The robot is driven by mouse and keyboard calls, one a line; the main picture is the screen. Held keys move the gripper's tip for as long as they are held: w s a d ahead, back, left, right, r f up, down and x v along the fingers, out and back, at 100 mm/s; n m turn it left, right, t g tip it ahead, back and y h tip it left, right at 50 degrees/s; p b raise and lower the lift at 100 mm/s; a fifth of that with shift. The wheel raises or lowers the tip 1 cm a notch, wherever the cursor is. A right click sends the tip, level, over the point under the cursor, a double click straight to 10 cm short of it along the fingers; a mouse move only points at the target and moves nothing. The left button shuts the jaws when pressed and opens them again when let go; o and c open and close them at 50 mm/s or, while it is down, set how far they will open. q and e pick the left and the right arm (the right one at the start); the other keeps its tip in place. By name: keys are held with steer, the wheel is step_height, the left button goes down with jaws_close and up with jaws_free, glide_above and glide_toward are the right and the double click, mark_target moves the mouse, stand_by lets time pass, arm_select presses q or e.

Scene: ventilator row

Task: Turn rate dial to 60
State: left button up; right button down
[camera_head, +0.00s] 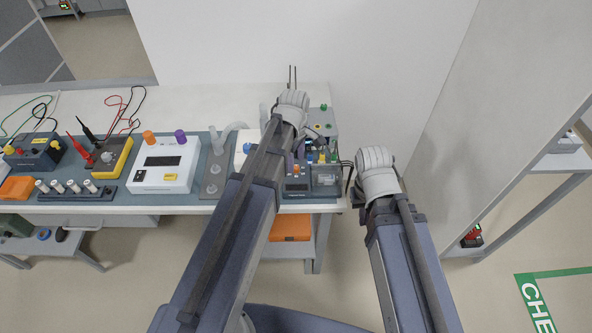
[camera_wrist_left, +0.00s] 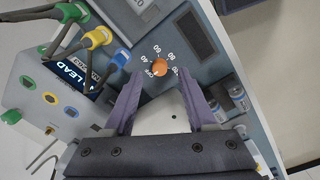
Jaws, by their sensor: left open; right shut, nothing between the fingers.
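The orange rate dial (camera_wrist_left: 159,68) sits on a grey panel, with printed marks from OFF through 40, 60 and 80 around it. Its pointer is too small to read. In the left wrist view my left gripper (camera_wrist_left: 158,88) is open, with its purple fingers on either side of the dial and a gap between them and it. In the head view my left gripper (camera_head: 296,160) is over the dark device (camera_head: 297,187), and the arm hides part of that device. My right gripper (camera_head: 348,175) is shut and empty, just off the right end of the bench.
A lead box with blue, yellow and green plugs (camera_wrist_left: 118,60) stands close beside the left gripper. A dark display (camera_wrist_left: 193,33) lies beside the dial. A white box with knobs (camera_head: 163,165) and a yellow meter (camera_head: 103,157) stand left on the bench.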

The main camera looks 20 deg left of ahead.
mark_target(296, 169)
arm_select(q)
step_height(296, 169, down, 3)
steer(key=shift+r+b, duration=0.15)
steer(key=shift+b, duration=0.7)
arm_select(e)
step_height(296, 169, down, 3)
steer(key=shift+r, duration=0.15)
arm_select(q)
jaws_close()
